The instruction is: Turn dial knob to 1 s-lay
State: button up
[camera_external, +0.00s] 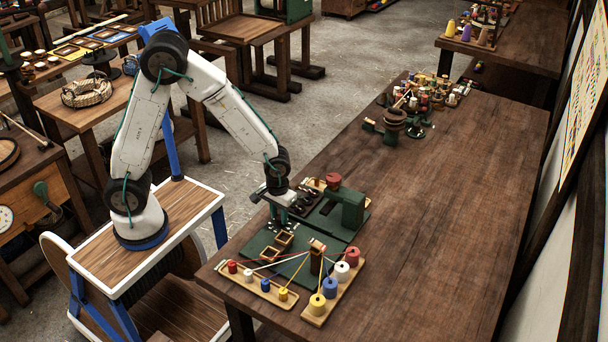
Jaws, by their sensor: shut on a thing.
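My gripper (284,213) points down at the left end of the green machine (349,212) on the long wooden table. It is shut on the dial knob, which is mostly hidden by the fingers. The dial's marks, including 1 s-lay, are too small to read, so I cannot tell which way the knob points.
A front tray (271,292) holds small coloured spools, and a right tray (346,286) holds larger ones. Threads run from them to a wooden post (317,257). The table's right side (430,220) is clear. A cluttered group of spools (432,97) stands farther back.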

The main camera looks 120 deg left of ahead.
aim_at(279, 217)
jog(key=o, duration=1)
jog(key=shift+c, duration=0.2)
jog(key=shift+r, duration=0.15)
notch_tip(279, 217, up, 8)
jog(key=shift+f, duration=0.2)
